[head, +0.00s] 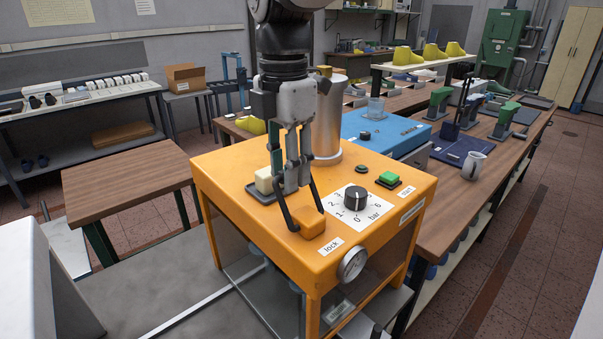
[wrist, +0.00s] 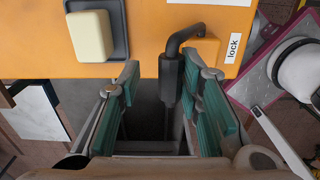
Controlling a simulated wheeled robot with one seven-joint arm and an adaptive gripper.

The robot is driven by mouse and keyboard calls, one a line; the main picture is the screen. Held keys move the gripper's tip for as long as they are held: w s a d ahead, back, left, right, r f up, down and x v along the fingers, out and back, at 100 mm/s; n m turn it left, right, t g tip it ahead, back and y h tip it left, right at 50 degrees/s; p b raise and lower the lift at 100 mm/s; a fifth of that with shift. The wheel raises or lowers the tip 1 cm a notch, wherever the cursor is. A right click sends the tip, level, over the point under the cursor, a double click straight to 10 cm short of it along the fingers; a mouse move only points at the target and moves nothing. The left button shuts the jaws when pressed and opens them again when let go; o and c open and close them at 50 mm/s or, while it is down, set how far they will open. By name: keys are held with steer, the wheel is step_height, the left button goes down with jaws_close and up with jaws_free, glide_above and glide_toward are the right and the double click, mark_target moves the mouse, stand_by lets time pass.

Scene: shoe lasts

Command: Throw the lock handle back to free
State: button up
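The lock handle is a dark crank. In the wrist view its bent arm leaves an orange block (wrist: 205,48), and its thicker grip (wrist: 170,82) points toward the camera. In the head view the orange block (head: 309,223) sits at the front corner of the orange machine (head: 232,202), beside the "lock" label (head: 331,246). My gripper (head: 292,183) hangs just above, pointing down. In the head view the fingers partly hide the handle.
On the machine top are a cream block on a dark pad (head: 264,181), a metal cylinder (head: 328,120), a black dial (head: 355,198) and a green start button (head: 389,179). A pressure gauge (head: 352,265) is on the front. A blue machine (head: 385,132) stands behind.

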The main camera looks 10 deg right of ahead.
steer(key=shift+s, duration=0.1)
steer(key=shift+s+d, duration=0.25)
steer(key=shift+s, duration=0.05)
steer(key=shift+r+p, duration=2)
steer(key=shift+r, duration=1.55)
steer(key=shift+c, duration=0.2)
